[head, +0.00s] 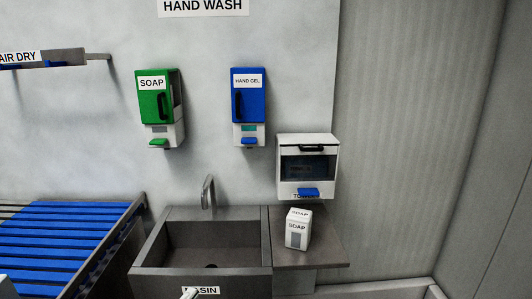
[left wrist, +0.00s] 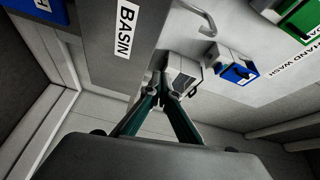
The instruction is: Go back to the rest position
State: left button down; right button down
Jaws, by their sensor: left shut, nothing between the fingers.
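My left gripper (left wrist: 164,97) shows in the left wrist view with its two dark green fingers closed together at the tips and nothing between them. Behind the fingertips is a pale box with a grey panel (left wrist: 184,76); I cannot tell whether they touch. In the head view only a small pale piece (head: 190,294) shows at the bottom edge, in front of the basin sign, and it seems to be the tip of my left gripper. My right gripper is not in view.
A grey basin (head: 160,262) with a tap (head: 208,195) stands at centre. A white soap box (head: 298,232) stands upright on the ledge (head: 325,250). Green soap (head: 154,95), blue hand gel (head: 249,100) and white towel (head: 307,145) dispensers hang above. A blue roller rack (head: 60,238) is left.

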pick_arm(q)
jog(key=s+a+f+n+g+y, duration=0.1)
jog(key=s+f+n+g+y, duration=0.3)
jog(key=s+f+n, duration=1.2)
jog(key=s+f+g, duration=0.2)
jog(key=s+f, duration=0.3)
jog(key=f, duration=0.2)
